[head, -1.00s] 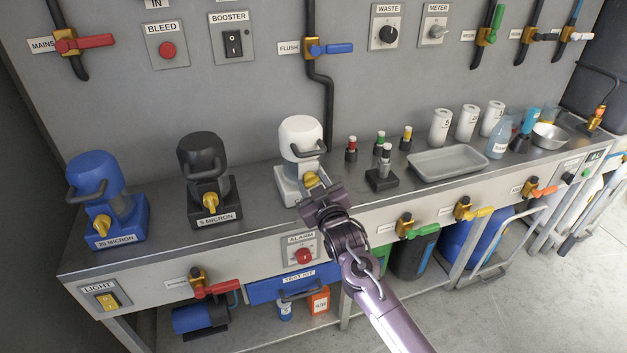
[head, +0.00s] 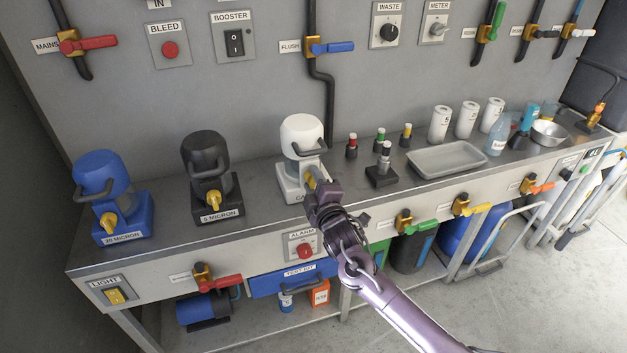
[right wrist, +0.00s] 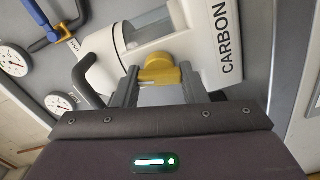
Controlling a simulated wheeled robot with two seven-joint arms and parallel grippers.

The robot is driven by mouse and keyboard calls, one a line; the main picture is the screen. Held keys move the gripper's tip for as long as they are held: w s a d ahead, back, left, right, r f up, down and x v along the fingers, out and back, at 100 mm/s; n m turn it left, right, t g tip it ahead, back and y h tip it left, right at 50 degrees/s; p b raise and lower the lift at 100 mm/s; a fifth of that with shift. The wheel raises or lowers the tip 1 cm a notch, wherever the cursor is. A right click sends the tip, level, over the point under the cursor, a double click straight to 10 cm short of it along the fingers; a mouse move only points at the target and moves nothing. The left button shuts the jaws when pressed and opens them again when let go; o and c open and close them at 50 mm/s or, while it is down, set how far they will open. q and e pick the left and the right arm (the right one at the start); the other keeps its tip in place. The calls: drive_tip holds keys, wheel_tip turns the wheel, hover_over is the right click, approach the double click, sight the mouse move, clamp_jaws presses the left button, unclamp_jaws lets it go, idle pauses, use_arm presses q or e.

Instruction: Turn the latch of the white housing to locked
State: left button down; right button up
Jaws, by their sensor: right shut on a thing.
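The white housing (head: 302,130) stands at the front of the bench, with a dark handle on its head. In the right wrist view the housing (right wrist: 195,50) fills the upper middle, and its base reads CARBON. Its yellow latch (right wrist: 160,71) sits between the fingers of my right gripper (right wrist: 158,82), which is shut on it. In the head view my right gripper (head: 316,184) covers part of the latch and the label. The latch's exact angle is hard to tell. My left gripper is not in view.
A black housing (head: 206,165) and a blue housing (head: 99,180) stand to the left. A small sample-tube stand (head: 381,175) and a grey tray (head: 447,158) are to the right. A red alarm knob (head: 306,251) is on the bench front below.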

drive_tip(key=shift+n, duration=1)
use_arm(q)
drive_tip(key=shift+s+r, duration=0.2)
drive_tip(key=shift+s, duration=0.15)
use_arm(e)
drive_tip(key=shift+f+n, duration=0.1)
drive_tip(key=shift+n, duration=0.4)
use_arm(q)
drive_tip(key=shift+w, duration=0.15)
use_arm(e)
drive_tip(key=o, duration=1)
drive_tip(key=v, duration=0.8)
